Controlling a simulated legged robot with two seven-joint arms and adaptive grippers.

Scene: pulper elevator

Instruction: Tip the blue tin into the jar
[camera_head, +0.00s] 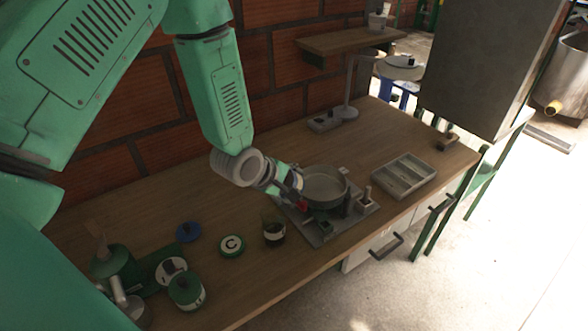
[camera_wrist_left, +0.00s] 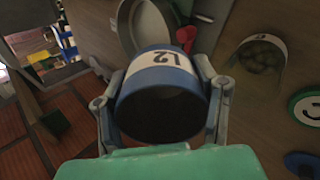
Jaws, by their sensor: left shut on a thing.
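My left gripper (camera_head: 284,183) is shut on the blue tin (camera_head: 296,181), above the bench beside the pan. In the left wrist view the tin (camera_wrist_left: 165,75) is blue with a white label band, clasped between both fingers (camera_wrist_left: 160,112). Its open end faces the camera and looks dark inside; I cannot make out its contents. A clear jar (camera_head: 273,233) with dark contents and a white label stands on the bench, just below the gripper in the head view. In the wrist view the jar (camera_wrist_left: 260,62) is apart from the tin, to its right. My right gripper is not seen.
A grey pan (camera_head: 324,185) sits on a metal plate right of the gripper. A blue lid (camera_head: 188,231), a green lid (camera_head: 232,245) and green canisters (camera_head: 187,290) lie left of the jar. A compartment tray (camera_head: 404,174) is at right.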

